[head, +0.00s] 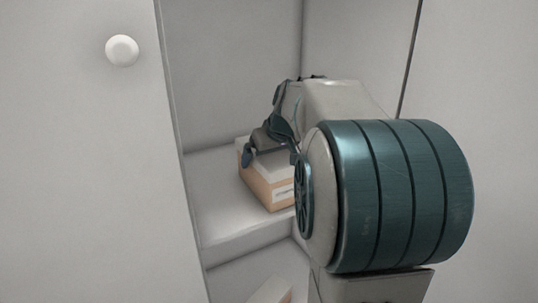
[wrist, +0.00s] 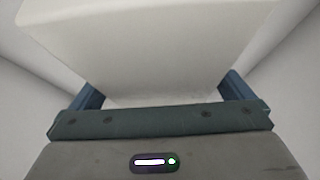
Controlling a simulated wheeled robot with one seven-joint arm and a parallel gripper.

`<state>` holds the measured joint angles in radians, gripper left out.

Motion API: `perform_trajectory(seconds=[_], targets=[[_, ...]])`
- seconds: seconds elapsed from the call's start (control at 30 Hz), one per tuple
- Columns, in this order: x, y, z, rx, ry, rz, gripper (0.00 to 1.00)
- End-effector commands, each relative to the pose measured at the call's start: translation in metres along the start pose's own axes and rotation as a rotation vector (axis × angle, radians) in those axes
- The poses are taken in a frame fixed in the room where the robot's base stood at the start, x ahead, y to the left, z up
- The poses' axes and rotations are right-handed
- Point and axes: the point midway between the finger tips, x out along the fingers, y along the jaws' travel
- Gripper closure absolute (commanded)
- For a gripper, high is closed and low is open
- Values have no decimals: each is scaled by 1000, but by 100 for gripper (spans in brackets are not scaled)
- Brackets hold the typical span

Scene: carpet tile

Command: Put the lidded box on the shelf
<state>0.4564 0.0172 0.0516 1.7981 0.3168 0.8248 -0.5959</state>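The lidded box (head: 264,188) has a tan body, a pale lid and a small white label. In the head view it is inside the cabinet, upright, at the level of the shelf (head: 222,226); it looks to be on the shelf, but a small gap under it cannot be ruled out. My gripper (head: 268,145) is at the top of the box, one finger showing at its left side. In the wrist view the pale lid (wrist: 150,45) fills the space between the two blue fingers, whose tips are hidden behind it. The gripper appears shut on the box.
A cabinet door (head: 85,170) with a round white knob (head: 122,50) stands at the left. The cabinet side wall is close on the right. Another pale object (head: 270,291) shows partly below the shelf. The shelf has bare room left of the box.

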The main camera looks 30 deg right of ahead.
Motion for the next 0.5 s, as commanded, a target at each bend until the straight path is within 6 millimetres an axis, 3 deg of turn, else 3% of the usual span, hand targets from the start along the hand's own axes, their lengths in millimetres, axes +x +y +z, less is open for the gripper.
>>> perform_trajectory(seconds=[0.23,0.5], targets=[[-10,0,-3,0,2,1,0],[-67,0,-4,-1,4,2,0]])
